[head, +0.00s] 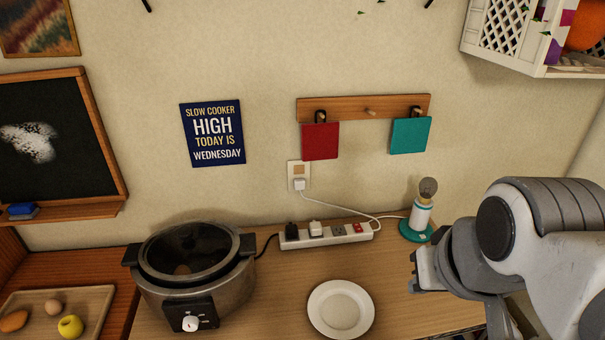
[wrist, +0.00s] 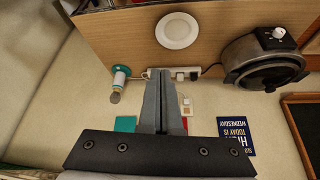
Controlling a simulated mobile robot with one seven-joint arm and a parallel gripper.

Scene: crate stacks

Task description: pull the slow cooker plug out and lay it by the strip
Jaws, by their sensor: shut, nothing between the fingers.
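The slow cooker (head: 215,285) stands at the left of the counter, and a black cord runs from it towards the left end of the white power strip (head: 345,238). A black plug (head: 291,230) sits in the strip's left end, on the cord's side; a white plug (head: 315,229) sits just right of it. In the wrist view, which is upside down, the black plug (wrist: 194,76) shows right of the fingers. My gripper (head: 413,285) is in the air right of the strip, apart from both plugs. Its fingers (wrist: 163,75) are shut and empty, hiding part of the strip.
A white plate (head: 340,309) lies in front of the strip. A small lamp with a bare bulb (head: 421,212) stands at its right end. A white cord rises to a wall outlet (head: 299,176). Bare counter lies between strip and plate.

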